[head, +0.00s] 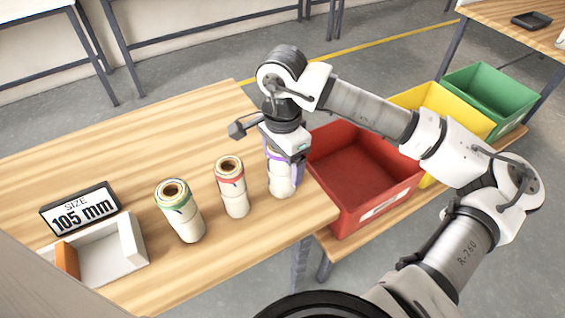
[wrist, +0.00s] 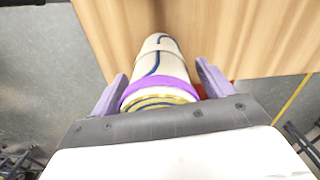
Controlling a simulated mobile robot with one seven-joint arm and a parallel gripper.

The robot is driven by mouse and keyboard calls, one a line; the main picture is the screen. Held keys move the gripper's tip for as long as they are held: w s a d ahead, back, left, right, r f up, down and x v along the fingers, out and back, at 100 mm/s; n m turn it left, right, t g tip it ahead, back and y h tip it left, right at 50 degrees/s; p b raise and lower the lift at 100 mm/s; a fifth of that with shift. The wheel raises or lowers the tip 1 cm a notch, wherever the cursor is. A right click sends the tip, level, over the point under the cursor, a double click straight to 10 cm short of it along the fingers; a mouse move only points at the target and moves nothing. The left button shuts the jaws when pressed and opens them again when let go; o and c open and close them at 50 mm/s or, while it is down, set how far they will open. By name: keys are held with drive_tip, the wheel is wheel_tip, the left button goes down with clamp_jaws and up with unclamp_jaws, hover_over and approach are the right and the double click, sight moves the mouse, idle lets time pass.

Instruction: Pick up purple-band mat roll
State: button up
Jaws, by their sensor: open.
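The purple-band mat roll (head: 282,184) stands upright near the right edge of the wooden table. It is cream with a purple band near its top. In the wrist view the roll (wrist: 159,62) lies between the two purple fingers, its banded end closest to the camera. My gripper (head: 281,160) points down over the roll, with a finger on each side. In the wrist view the gripper (wrist: 160,85) is open, with a small gap showing beside the roll. The roll's top is hidden by my gripper in the head view.
A red-band roll (head: 232,190) and a green-band roll (head: 181,213) stand to the left. A white tray (head: 134,240) and a "SIZE 105 mm" sign (head: 80,208) are farther left. Red (head: 345,215), yellow (head: 480,122) and green bins (head: 508,85) stand right of the table.

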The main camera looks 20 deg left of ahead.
drive_tip(key=c, duration=1.2)
